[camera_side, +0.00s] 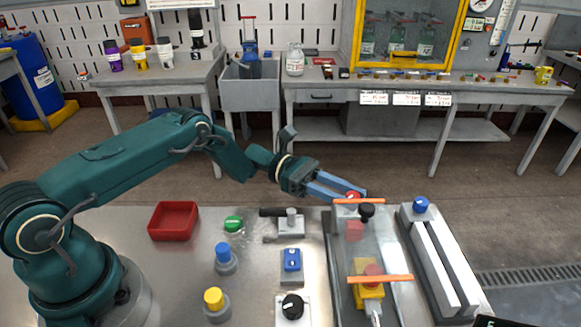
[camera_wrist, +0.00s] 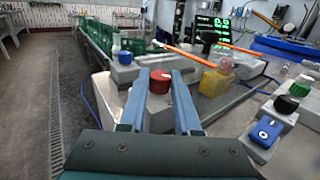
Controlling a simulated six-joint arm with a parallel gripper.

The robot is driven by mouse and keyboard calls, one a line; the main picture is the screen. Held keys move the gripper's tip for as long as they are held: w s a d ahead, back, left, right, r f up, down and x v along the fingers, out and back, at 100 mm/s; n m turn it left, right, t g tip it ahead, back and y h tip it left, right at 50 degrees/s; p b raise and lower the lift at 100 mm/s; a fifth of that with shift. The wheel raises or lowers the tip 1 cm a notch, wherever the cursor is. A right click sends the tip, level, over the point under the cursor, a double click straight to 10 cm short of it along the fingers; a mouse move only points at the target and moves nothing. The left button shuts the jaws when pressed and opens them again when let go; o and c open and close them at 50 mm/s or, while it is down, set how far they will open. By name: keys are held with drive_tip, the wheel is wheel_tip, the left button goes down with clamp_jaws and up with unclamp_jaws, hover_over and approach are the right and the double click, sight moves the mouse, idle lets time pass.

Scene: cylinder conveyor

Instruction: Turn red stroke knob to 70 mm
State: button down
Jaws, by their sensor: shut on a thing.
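The red stroke knob (camera_wrist: 160,82) sits between the two blue fingers of my gripper (camera_wrist: 161,88) in the wrist view. A white mark shows on its top. In the side view the knob (camera_side: 353,196) is a small red spot at the tips of my gripper (camera_side: 346,192), at the far end of the clear-covered cylinder unit. The fingers are shut on the knob's sides. The fingers partly hide the knob's base. A dark display with green digits (camera_wrist: 222,22) stands behind; I cannot read a stroke value with certainty.
Orange bars (camera_side: 380,279) cross the clear-covered unit beside the knob. A black knob (camera_side: 367,210) stands close to my fingertips. Grey rails with a blue knob (camera_side: 421,205) lie to the right. Several buttons and a red tray (camera_side: 173,221) are on the metal table.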

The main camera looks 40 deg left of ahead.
drive_tip(key=shift+r+m+g, duration=0.1)
drive_tip(key=shift+m+g, duration=0.2)
drive_tip(key=shift+g, duration=0.2)
drive_tip(key=c, duration=0.7)
unclamp_jaws()
drive_tip(key=shift+o, duration=0.2)
drive_tip(key=shift+s+a, duration=0.2)
drive_tip(key=shift+a, duration=1.1)
drive_tip(key=shift+s+a, duration=0.15)
drive_tip(key=shift+a, duration=1.1)
